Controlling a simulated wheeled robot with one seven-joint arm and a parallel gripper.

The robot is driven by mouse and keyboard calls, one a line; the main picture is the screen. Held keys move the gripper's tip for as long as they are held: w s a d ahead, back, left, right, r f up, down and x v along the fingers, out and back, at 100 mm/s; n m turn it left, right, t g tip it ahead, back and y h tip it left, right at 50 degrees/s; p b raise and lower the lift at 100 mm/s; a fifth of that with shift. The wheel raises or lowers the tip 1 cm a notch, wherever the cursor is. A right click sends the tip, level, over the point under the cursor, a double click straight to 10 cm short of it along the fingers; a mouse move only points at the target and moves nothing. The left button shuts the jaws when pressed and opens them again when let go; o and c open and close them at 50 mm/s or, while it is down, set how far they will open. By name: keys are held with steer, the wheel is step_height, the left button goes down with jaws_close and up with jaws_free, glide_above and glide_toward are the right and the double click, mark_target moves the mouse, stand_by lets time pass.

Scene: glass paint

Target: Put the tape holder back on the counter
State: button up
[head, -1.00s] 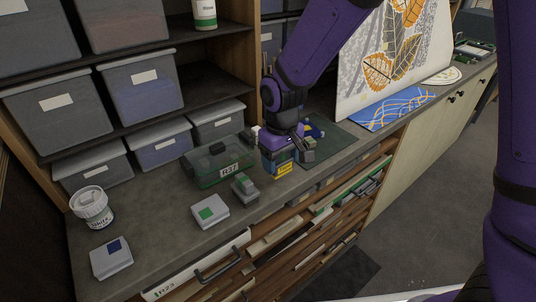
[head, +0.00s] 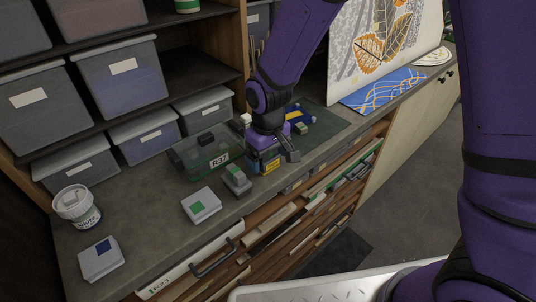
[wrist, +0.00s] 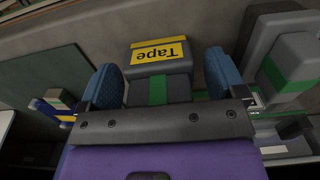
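The tape holder (head: 271,165), a dark box with a yellow label, is at the front part of the grey counter (head: 160,217), under my gripper (head: 266,158). In the wrist view the tape holder (wrist: 160,57) shows its yellow "Tape" label and a grey body with a green stripe. My gripper (wrist: 163,85) has its blue-padded fingers set wide on either side of that body. A gap shows on the right side; on the left the pad is close to the body. The holder's underside is hidden, so its exact contact with the counter is not clear.
A green clear box marked R37 (head: 205,157) and a grey-green block (head: 236,181) stand left of the holder. A white-grey block (head: 201,206), a blue-marked block (head: 101,260) and a white tub (head: 77,206) are farther left. A green mat (head: 322,127) lies behind. Open drawers (head: 290,225) are below.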

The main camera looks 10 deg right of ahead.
step_height(320, 180, up, 11)
steer(key=shift+r, duration=0.15)
steer(key=shift+d+r, duration=0.1)
steer(key=shift+r, duration=0.55)
steer(key=s+d+r+m+t, duration=0.1)
steer(key=s+d+r+m, duration=0.15)
steer(key=d+r, duration=0.4)
steer(key=s+d+r+m+t, duration=0.1)
steer(key=s+d+r+t, duration=0.1)
steer(key=s+d+r, duration=0.45)
steer(key=s+d+r+m+t, duration=0.2)
steer(key=s+d+m, duration=0.1)
steer(key=s+d, duration=0.6)
steer(key=shift+s+d+r, duration=0.25)
steer(key=shift+d+r, duration=0.1)
steer(key=shift+d, duration=0.8)
